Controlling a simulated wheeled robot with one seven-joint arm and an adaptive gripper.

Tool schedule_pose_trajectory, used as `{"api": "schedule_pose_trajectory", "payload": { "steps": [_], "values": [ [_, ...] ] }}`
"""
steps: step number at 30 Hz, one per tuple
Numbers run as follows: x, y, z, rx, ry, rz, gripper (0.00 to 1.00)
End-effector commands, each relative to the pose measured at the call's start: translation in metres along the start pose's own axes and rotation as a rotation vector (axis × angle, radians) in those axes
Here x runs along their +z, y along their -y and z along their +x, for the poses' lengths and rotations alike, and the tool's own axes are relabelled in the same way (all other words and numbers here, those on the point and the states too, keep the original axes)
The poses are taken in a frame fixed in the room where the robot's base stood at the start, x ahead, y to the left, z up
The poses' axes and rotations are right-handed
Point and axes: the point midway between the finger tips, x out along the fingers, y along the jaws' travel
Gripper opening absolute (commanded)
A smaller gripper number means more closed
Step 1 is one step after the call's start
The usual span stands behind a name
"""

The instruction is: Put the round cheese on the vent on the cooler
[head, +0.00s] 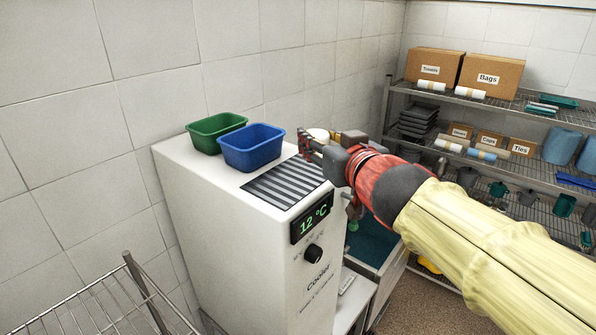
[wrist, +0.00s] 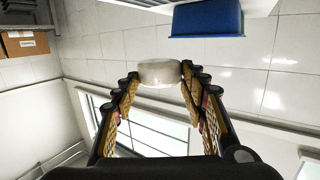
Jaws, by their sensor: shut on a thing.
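The round cheese (wrist: 160,73) is a pale, thick disc between the fingertips of my gripper (wrist: 158,84) in the wrist view. My gripper is shut on it. In the head view the cheese (head: 318,134) is a small pale shape, partly hidden by my gripper (head: 312,143). The cooler (head: 225,225) is a white box with a 12 °C display and a dark knob. Its vent (head: 287,181) is a dark slatted panel on the top. My gripper is at the vent's far right end, seemingly above the top; the exact height is hard to tell.
A blue basket (head: 253,155) and a green basket (head: 211,140) stand on the cooler top, left of and behind the vent. The blue basket also shows in the wrist view (wrist: 207,18). A wire rack (head: 105,300) is at lower left. Loaded shelves (head: 470,100) stand at right.

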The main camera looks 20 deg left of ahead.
Motion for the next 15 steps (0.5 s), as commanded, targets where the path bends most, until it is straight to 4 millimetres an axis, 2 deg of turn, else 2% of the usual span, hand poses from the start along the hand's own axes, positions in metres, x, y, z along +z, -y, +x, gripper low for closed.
{"api": "schedule_pose_trajectory", "payload": {
  "steps": [8,15],
  "values": [
    [0.02,0.013,0.02,-0.002,0.002,0.001,0.17],
    [0.047,0.026,0.041,-0.002,0.002,0.001,0.17]
  ]
}}
